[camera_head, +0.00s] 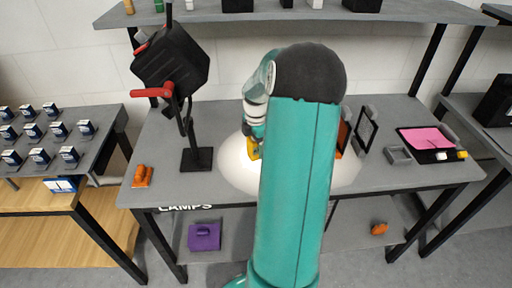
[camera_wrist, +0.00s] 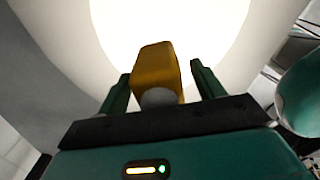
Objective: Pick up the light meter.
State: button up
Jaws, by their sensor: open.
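The light meter appears to be a small yellow block with a grey dome at its near end. In the wrist view the light meter (camera_wrist: 156,66) stands between the two green fingers of my gripper (camera_wrist: 160,72). The fingers are open, with a visible gap on each side of it. In the head view a yellow bit of the light meter (camera_head: 254,151) shows just left of my arm, over a bright round white area (camera_head: 232,172). My arm hides most of the gripper there.
A black lamp (camera_head: 172,62) with a red handle stands left on the grey table (camera_head: 232,112). An orange item (camera_head: 142,176) lies at the front left. Dark framed panels (camera_head: 366,130), a grey tray (camera_head: 398,155) and a pink sheet (camera_head: 424,138) are right of my arm.

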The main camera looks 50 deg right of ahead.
jog(key=c, duration=1.2)
jog(key=shift+r, duration=0.1)
